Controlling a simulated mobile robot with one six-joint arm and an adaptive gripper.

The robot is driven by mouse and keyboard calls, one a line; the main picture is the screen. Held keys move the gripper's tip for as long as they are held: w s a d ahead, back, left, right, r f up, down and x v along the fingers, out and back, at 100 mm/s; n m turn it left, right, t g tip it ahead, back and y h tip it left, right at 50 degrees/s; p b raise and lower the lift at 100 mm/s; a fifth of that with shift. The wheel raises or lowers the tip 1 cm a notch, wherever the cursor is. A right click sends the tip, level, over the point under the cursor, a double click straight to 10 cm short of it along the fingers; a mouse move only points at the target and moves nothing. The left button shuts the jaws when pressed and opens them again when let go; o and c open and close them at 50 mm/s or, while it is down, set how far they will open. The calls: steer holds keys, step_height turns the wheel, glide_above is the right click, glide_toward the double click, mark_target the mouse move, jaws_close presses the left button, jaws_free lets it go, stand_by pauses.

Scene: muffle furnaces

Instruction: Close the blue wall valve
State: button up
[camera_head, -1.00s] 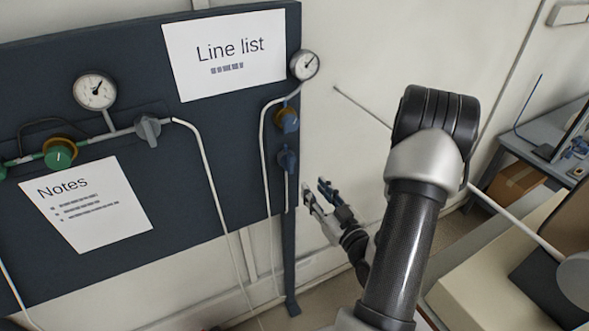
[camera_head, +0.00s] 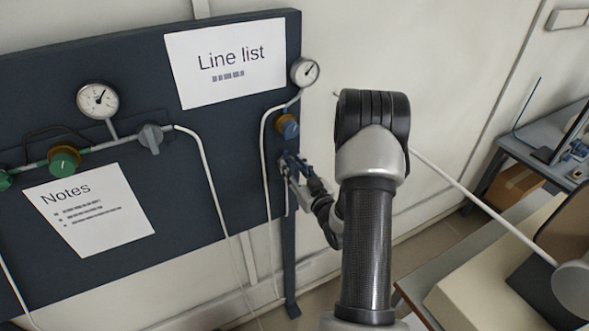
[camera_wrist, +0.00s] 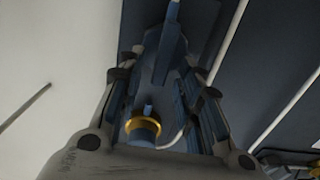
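The blue wall valve (camera_wrist: 168,42) shows in the wrist view as a narrow blue handle ahead of and between my fingers. In the head view it is mostly hidden behind my gripper (camera_head: 292,168), which is at the right edge of the dark panel. In the wrist view, the two fingers of my gripper (camera_wrist: 165,95) stand apart with a gap between them. Whether either finger touches the handle cannot be told. A blue regulator knob with a brass collar (camera_head: 287,126) sits just above the valve; it also shows in the wrist view (camera_wrist: 143,130).
A round gauge (camera_head: 305,72) is above the regulator. A thin light tube (camera_head: 264,165) runs down beside the valve. The dark panel (camera_head: 200,140) also carries a grey valve (camera_head: 151,138), a green regulator knob (camera_head: 64,160) and paper sheets. A bench (camera_head: 545,135) stands at right.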

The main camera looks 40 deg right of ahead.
steer(key=shift+c, duration=0.5)
jaws_close()
steer(key=shift+f+n+b, duration=0.1)
steer(key=shift+n+b, duration=0.2)
steer(key=shift+b, duration=0.3)
steer(key=shift+w+a+f+n+b, duration=0.1)
steer(key=shift+a+f+n+b, duration=0.25)
steer(key=shift+n+b, duration=3.15)
steer(key=shift+w+a+f+n+b, duration=0.1)
steer(key=shift+a+f+n+b, duration=0.2)
steer(key=shift+n+b, duration=3.2)
steer(key=shift+w+a+f+n+b, duration=0.2)
steer(key=shift+n+b, duration=1.4)
steer(key=shift+b, duration=3.7)
steer(key=shift+s+a, duration=0.15)
steer(key=shift+s, duration=0.05)
